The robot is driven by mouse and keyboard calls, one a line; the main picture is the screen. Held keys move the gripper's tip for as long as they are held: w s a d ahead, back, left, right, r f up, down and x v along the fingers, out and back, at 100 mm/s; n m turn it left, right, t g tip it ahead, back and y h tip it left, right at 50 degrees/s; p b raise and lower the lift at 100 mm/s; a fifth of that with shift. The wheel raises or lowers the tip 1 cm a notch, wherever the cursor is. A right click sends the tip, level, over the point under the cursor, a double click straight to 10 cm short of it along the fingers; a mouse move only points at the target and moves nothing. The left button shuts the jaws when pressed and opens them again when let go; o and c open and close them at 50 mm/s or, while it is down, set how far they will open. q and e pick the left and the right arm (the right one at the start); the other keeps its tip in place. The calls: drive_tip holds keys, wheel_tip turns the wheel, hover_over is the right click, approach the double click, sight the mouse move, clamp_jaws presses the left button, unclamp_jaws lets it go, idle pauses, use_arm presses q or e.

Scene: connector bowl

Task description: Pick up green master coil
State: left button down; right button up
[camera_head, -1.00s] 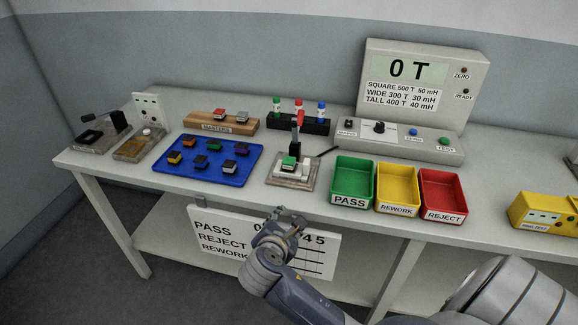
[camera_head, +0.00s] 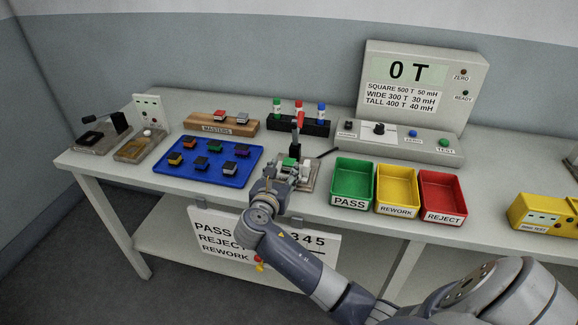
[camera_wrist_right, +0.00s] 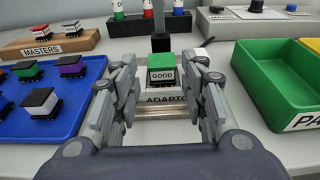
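The green master coil (camera_head: 288,162) has a green top and a white front label reading GOOD in the right wrist view (camera_wrist_right: 162,67). It sits in the white adapter (camera_wrist_right: 162,96) of the small test fixture, below the post with the red handle. My right gripper (camera_head: 284,180) is at the front of the fixture. In the right wrist view the gripper (camera_wrist_right: 162,88) is open, with one finger on each side of the coil and nothing held. It cannot be told whether the fingertips touch the coil. My left gripper is not in view.
The blue tray (camera_head: 240,181) with several coils lies left of the fixture. The wooden MASTERS block (camera_head: 215,130) holds red and light-topped coils. The green PASS bin (camera_head: 351,203) stands close on the right. The fixture post (camera_wrist_right: 161,42) rises behind the coil.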

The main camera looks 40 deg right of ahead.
sight(289, 162)
drive_tip(key=x, duration=0.4)
drive_tip(key=shift+s, duration=0.1)
drive_tip(key=c, duration=0.8)
drive_tip(key=shift+c, duration=0.2)
